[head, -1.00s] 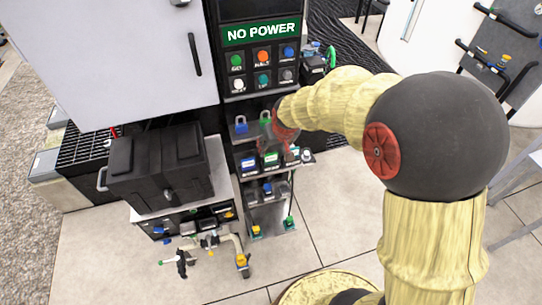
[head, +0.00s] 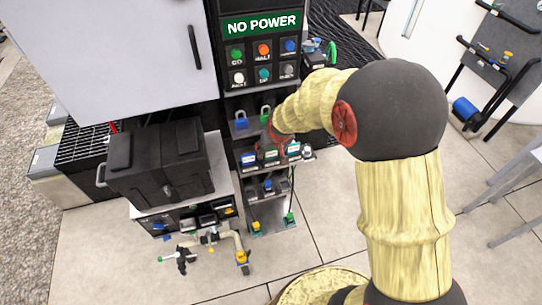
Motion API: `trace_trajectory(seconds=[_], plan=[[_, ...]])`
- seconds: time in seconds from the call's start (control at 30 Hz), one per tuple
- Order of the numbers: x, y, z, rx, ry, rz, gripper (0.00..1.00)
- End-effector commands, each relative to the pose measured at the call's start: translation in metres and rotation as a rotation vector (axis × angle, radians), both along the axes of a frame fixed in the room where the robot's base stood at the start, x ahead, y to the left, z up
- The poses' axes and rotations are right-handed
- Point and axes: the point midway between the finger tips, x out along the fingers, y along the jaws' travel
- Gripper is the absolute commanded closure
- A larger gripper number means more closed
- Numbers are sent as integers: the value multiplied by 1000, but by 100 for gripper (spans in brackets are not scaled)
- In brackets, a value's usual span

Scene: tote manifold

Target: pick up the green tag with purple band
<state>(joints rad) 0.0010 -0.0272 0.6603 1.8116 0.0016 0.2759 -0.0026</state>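A green-and-white tag (head: 271,157) stands on the middle shelf of the narrow rack, between a blue-and-white tag (head: 249,159) and another green-and-white tag (head: 293,150). The tags are too small to make out a purple band on any of them. My gripper (head: 279,136) is at the rack, just above the tag row and below the green padlock. It is mostly hidden by my own yellow arm, with only reddish parts showing. I cannot tell whether its fingers are apart or touch anything.
A blue padlock (head: 241,121) and a green padlock (head: 265,114) are on the shelf above. A button panel (head: 262,63) sits higher, under a "NO POWER" sign (head: 261,25). A black case (head: 160,165) stands left of the rack.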

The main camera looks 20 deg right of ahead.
Motion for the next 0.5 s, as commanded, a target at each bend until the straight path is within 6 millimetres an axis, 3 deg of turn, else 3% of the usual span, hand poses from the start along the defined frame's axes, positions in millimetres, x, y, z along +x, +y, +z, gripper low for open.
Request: trace_trajectory(seconds=[0.5], plan=[[0,0,0,0,0,0,76]])
